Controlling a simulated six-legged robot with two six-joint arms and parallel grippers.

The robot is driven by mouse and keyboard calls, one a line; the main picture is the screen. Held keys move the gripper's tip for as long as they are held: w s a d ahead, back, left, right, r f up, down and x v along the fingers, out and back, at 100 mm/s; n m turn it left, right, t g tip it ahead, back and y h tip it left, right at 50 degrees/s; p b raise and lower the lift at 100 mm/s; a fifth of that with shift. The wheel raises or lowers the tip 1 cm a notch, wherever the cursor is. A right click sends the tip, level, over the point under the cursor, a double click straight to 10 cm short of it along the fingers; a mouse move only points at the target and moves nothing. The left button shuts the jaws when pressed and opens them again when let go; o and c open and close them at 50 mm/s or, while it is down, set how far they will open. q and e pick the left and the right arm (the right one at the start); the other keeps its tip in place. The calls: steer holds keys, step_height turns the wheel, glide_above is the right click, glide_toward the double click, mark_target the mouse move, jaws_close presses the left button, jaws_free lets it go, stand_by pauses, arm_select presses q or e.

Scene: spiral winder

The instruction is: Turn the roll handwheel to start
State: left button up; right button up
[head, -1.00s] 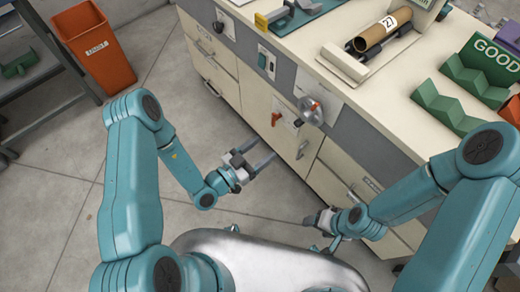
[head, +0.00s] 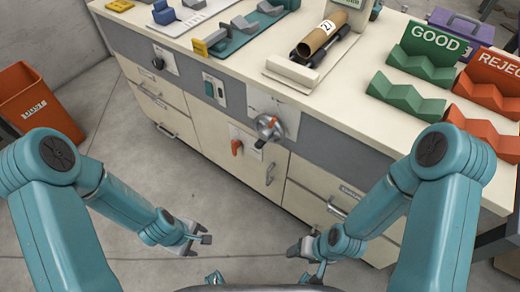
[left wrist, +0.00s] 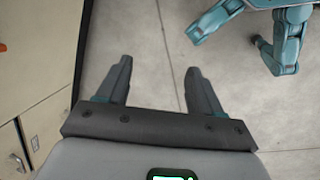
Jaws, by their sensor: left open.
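The roll handwheel, a round silver-grey wheel with a red mark (head: 269,127), sits on a light plate on the grey front band of the cabinet. My left gripper (head: 203,233) is low in front of the cabinet, below and left of the wheel and well apart from it. In the left wrist view its two fingers (left wrist: 158,70) are spread with only floor between them. My right gripper (head: 296,249) is low in front of the drawers, below the wheel; its jaws are too small to judge.
A red lever (head: 236,147) sits just left of the wheel. A switch box (head: 213,90) is further left. The counter holds a cardboard roll (head: 320,40), a green GOOD rack (head: 412,65) and a red REJECT rack (head: 490,92). An orange bin (head: 38,100) stands left. Floor before the cabinet is clear.

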mark_target(263, 136)
arm_select(q)
steer(key=w+r+m+t+b, duration=0.2)
steer(key=w+m+t+b, duration=0.15)
steer(key=w+m, duration=0.2)
steer(key=w+r+m+t+b, duration=0.3)
steer(key=w+m+t, duration=0.1)
steer(key=w, duration=0.3)
steer(key=s+d+r+m+t+h+b, duration=0.1)
steer(key=d+r+m+t+h+b, duration=0.65)
steer(key=r+m+b, duration=0.6)
steer(key=w+d+n, duration=0.1)
steer(key=w+d, duration=0.2)
steer(key=w, duration=0.1)
steer(key=w+d+f+n+g+p, duration=0.1)
steer(key=w+d, duration=0.3)
steer(key=w+d+p, duration=0.1)
steer(key=w+d, duration=0.3)
steer(key=shift+w+f+n+g+h, duration=0.2)
steer(key=shift+w+n+g+h, duration=0.1)
steer(key=shift+n+g+h, duration=0.1)
steer(key=shift+w+d+r, duration=0.1)
steer(key=shift+w+d, duration=0.2)
arm_select(e)
step_height(263, 136, down, 20)
steer(key=shift+d+f, duration=0.2)
steer(key=shift+d, duration=0.05)
steer(key=shift+w, duration=0.1)
